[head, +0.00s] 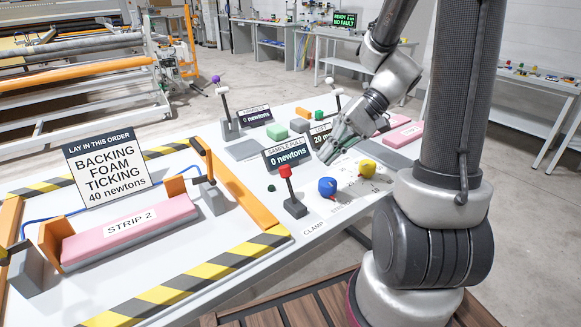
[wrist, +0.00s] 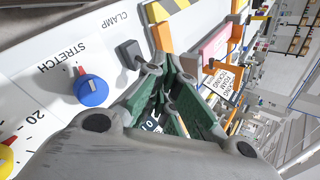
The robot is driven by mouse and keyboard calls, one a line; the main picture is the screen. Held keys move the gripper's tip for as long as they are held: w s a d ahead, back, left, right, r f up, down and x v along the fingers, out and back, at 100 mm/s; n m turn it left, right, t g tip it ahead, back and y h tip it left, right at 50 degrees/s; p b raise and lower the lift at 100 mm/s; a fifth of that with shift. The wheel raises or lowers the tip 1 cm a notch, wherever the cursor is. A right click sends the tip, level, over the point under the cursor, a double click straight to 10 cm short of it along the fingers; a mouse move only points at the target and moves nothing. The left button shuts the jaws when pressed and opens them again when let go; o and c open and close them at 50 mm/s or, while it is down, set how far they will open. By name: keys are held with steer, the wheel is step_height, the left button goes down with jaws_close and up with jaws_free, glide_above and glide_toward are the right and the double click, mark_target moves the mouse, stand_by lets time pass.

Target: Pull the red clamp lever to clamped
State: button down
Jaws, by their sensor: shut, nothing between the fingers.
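A grey block (wrist: 130,53) beside the word CLAMP shows there left of the fingertips. The red knob is not clearly seen in that view.
A blue knob (head: 327,187) and a yellow knob (head: 367,167) stand right of the lever. The "0 newtons" display (head: 287,153) stands behind it. An orange bar (head: 235,188) and the pink STRIP 2 block (head: 130,228) lie left. A small green button (head: 271,188) is nearby.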

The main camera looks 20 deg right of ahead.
mark_target(289, 184)
steer(key=w+d+f+m+t+y, duration=0.1)
steer(key=w+f, duration=0.1)
steer(key=w, duration=0.1)
steer(key=w+d+f+m+t+y, duration=0.1)
steer(key=w+f+t+y, duration=0.1)
steer(key=w, duration=0.1)
steer(key=w+d+f+m+t+y, duration=0.1)
steer(key=w+f+m+y, duration=0.1)
steer(key=w+f, duration=0.1)
steer(key=shift+w+d+t, duration=0.25)
steer(key=shift+w+t, duration=0.05)
steer(key=shift+w, duration=0.05)
steer(key=shift+a, duration=0.1)
steer(key=x, duration=1)
steer(key=shift+s, duration=0.15)
steer(key=shift+s+r, duration=0.35)
steer(key=shift+s, duration=0.25)
steer(key=shift+s+r, duration=0.35)
steer(key=shift+s, duration=0.25)
steer(key=shift+s+r, duration=0.25)
steer(key=shift+s, duration=0.25)
steer(key=shift+s+r, duration=0.1)
